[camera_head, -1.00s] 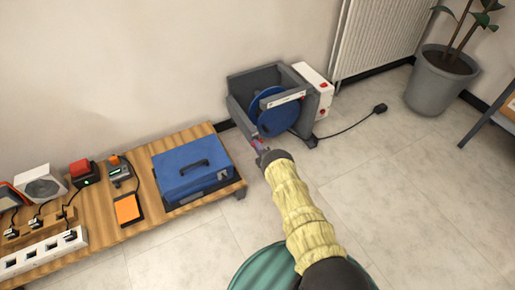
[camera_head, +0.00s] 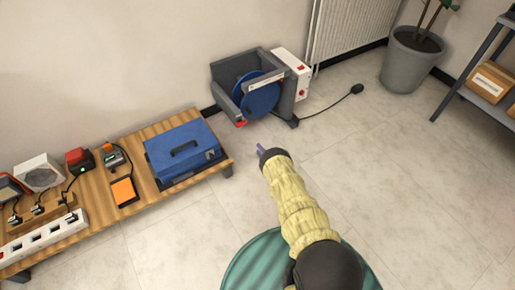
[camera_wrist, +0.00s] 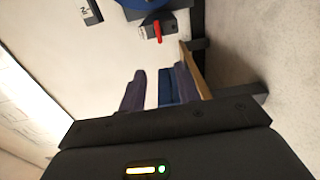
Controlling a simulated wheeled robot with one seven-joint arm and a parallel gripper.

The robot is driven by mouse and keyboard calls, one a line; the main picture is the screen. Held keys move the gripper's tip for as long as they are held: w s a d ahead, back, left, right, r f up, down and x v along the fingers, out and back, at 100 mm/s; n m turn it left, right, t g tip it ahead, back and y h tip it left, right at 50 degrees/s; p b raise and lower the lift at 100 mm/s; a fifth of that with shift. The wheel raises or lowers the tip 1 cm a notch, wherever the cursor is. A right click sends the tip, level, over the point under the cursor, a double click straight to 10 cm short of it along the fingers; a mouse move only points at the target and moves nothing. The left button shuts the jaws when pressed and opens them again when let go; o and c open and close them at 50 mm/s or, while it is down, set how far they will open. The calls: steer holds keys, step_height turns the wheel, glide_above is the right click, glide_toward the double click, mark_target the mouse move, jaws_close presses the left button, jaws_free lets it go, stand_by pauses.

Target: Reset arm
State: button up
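My gripper (camera_head: 262,153) is at the end of my sleeved arm, above the open floor in front of the grey machine. In the wrist view its two dark fingers (camera_wrist: 160,88) stand apart with nothing held between them; a blue surface shows behind the gap. The grey-framed machine (camera_head: 222,78) with a blue disc (camera_head: 261,95) and a white side box (camera_head: 293,68) stands on the floor by the wall. A red part (camera_head: 240,123) is at its lower front, and a red lever (camera_wrist: 157,31) shows in the wrist view. My gripper is apart from the machine.
A low wooden table (camera_head: 143,190) at left carries a blue case (camera_head: 183,152), a power strip (camera_head: 40,238) and small devices. A black cable plug (camera_head: 357,88) lies on the floor. A potted plant (camera_head: 410,60) and a shelf (camera_head: 460,90) are at right. The middle floor is clear.

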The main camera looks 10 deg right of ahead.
steer(key=shift+s, duration=0.2)
stand_by(0.4)
